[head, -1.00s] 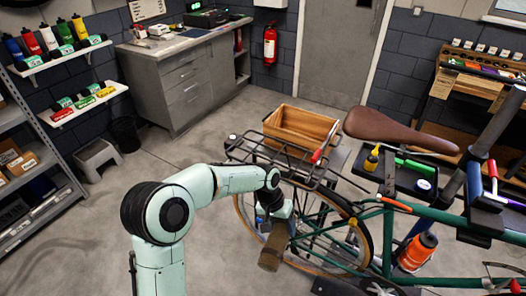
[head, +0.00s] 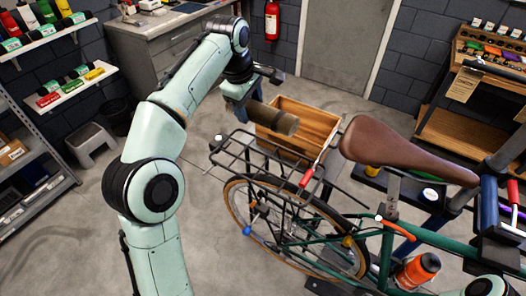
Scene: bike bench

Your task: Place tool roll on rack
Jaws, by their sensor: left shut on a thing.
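The tool roll (head: 274,119) is a brown cylinder in the head view. My left gripper (head: 248,103) is shut on its left end and holds it in the air, lying roughly sideways. The rack (head: 250,160) is the black wire carrier over the bicycle's rear wheel. In the picture the roll is above the rack's far edge, in front of the wooden crate, and looks apart from the rack. The rack's top looks empty. My right gripper is out of view.
A wooden crate (head: 326,128) stands just behind the rack. A grey step stool (head: 92,140) is on the floor at left. Floor left of the rack is clear.

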